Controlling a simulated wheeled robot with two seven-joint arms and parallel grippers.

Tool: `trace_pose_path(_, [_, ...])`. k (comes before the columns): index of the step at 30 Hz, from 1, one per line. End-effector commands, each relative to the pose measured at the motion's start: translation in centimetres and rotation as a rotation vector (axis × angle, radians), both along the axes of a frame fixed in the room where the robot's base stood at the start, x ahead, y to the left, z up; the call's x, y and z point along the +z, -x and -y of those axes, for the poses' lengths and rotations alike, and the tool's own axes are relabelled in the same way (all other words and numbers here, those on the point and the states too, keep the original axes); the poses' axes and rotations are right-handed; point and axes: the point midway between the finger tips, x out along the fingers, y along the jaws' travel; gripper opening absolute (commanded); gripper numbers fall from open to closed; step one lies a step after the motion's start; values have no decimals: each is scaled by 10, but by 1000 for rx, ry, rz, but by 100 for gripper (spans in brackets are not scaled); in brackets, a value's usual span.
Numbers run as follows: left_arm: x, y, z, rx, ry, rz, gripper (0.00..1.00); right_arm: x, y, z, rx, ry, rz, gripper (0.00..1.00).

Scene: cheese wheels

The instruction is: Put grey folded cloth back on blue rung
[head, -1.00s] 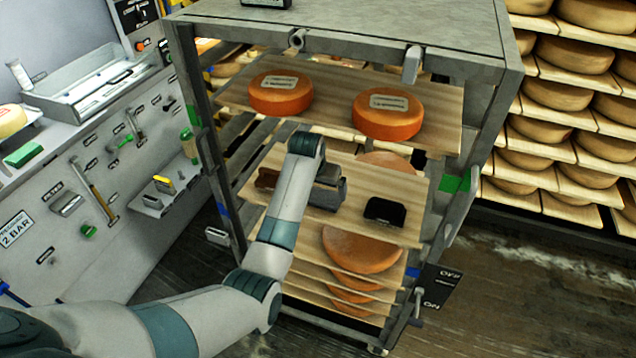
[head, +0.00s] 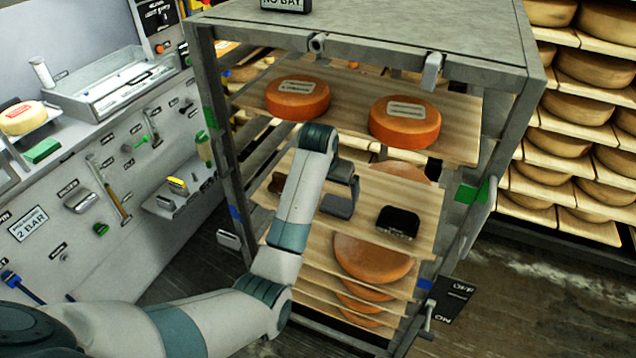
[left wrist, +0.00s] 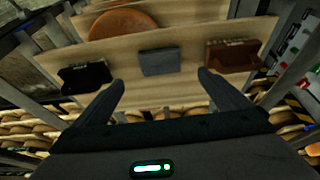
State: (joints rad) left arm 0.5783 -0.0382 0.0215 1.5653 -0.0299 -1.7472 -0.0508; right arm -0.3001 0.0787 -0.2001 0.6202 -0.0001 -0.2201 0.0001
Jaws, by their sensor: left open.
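The grey folded cloth (left wrist: 160,62) lies on a wooden board (left wrist: 190,90) in the rack, between a black item (left wrist: 85,77) and a brown brush-like item (left wrist: 233,55) in the left wrist view. My left gripper (left wrist: 160,78) is open, its fingers apart in front of the cloth and empty. In the head view my left gripper (head: 341,190) is over that board and largely covers the cloth. Blue marks show on the rack's left post (head: 235,212) and right post (head: 424,284). My right gripper is not in view.
An upper board (head: 350,108) with two orange cheese wheels (head: 297,99) hangs close above the gripper. Lower boards hold more wheels (head: 372,258). Green marks (head: 465,192) sit higher on the posts. A tool wall (head: 120,190) stands left and cheese shelves (head: 575,140) right.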

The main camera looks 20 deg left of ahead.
Motion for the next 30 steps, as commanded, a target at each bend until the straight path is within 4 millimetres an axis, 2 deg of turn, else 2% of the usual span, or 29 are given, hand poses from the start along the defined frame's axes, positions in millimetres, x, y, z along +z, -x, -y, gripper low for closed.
trace_pose_path(12, [-1, 0, 0, 0, 0, 2, 96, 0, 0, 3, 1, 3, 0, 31])
trace_pose_path(17, [-9, 1, -1, -2, -8, 46, 96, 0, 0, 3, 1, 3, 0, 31])
trace_pose_path(22, [-22, 5, -1, -12, -25, 188, 96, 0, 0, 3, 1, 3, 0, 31])
trace_pose_path(30, [-29, 18, 8, -43, -36, 430, 96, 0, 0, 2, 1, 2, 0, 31])
